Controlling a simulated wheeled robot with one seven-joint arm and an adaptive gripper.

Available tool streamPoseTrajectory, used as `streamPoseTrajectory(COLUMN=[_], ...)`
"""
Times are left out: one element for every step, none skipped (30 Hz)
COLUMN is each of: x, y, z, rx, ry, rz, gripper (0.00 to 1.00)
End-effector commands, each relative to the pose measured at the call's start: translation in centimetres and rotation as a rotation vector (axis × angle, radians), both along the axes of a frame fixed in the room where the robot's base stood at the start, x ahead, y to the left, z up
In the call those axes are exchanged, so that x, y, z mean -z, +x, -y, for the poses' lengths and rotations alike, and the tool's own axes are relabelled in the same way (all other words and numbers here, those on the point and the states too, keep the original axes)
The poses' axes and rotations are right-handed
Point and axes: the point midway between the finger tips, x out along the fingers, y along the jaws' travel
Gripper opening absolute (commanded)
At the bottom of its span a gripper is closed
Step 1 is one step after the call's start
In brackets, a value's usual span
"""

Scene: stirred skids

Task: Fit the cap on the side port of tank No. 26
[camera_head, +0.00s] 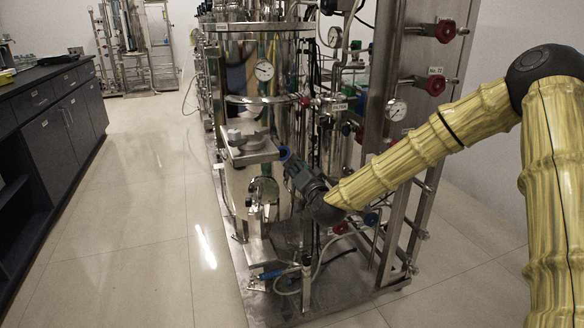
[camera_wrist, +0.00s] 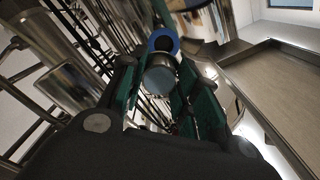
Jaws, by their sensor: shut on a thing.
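My gripper (camera_head: 292,165) reaches from the right to the side of a shiny steel tank (camera_head: 262,112). In the wrist view, the green-padded fingers of my gripper (camera_wrist: 162,88) are closed around a round silver piece (camera_wrist: 160,77), which looks like the cap. A blue ring with a dark centre (camera_wrist: 163,42) shows just beyond it, apparently the side port. A blue rim (camera_head: 285,152) also shows at my fingertips in the head view. I cannot tell whether cap and ring touch. The cap is hidden by my fingers in the head view. No number 26 is readable.
A steel tray (camera_wrist: 278,85) lies right of the fingers in the wrist view. A small shelf (camera_head: 250,157) with grey pieces stands left of my gripper. Pipes, gauges and red valve knobs (camera_head: 436,85) crowd the frame behind my arm. The floor at left is clear.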

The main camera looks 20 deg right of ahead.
Motion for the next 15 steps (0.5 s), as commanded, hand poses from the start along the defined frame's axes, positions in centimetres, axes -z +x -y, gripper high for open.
streamPoseTrajectory(x=[0.1,0.2,0.3,0.4,0.4,0.5,0.4,0.4,0.4,0.4,0.4,0.4,0.4,0.4,0.4], y=[0.4,0.7,1.0,1.4,1.7,2.0,2.3,2.6,3.0,3.3,3.5,3.9,4.2,4.4,4.8], z=[-0.3,-0.5,-0.7,-0.8,-1.0,-1.1,-1.2,-1.2,-1.3,-1.3,-1.3,-1.3,-1.3,-1.3,-1.3], rx=[-0.003,-0.005,-0.007,-0.008,-0.01,-0.012,-0.012,-0.012,-0.013,-0.013,-0.013,-0.013,-0.013,-0.013,-0.013], ry=[-0.001,-0.001,-0.001,-0.002,-0.002,-0.002,-0.002,-0.002,-0.001,-0.001,-0.001,-0.001,-0.001,-0.001,-0.001], rz=[0.0,-0.001,-0.001,-0.003,-0.004,-0.005,-0.003,-0.003,-0.003,-0.004,-0.004,-0.004,-0.004,-0.004,-0.004], gripper=[0.03,0.03,0.03,0.03,0.03,0.03,0.03,0.03,0.03,0.03,0.03,0.03,0.03,0.03,0.03])
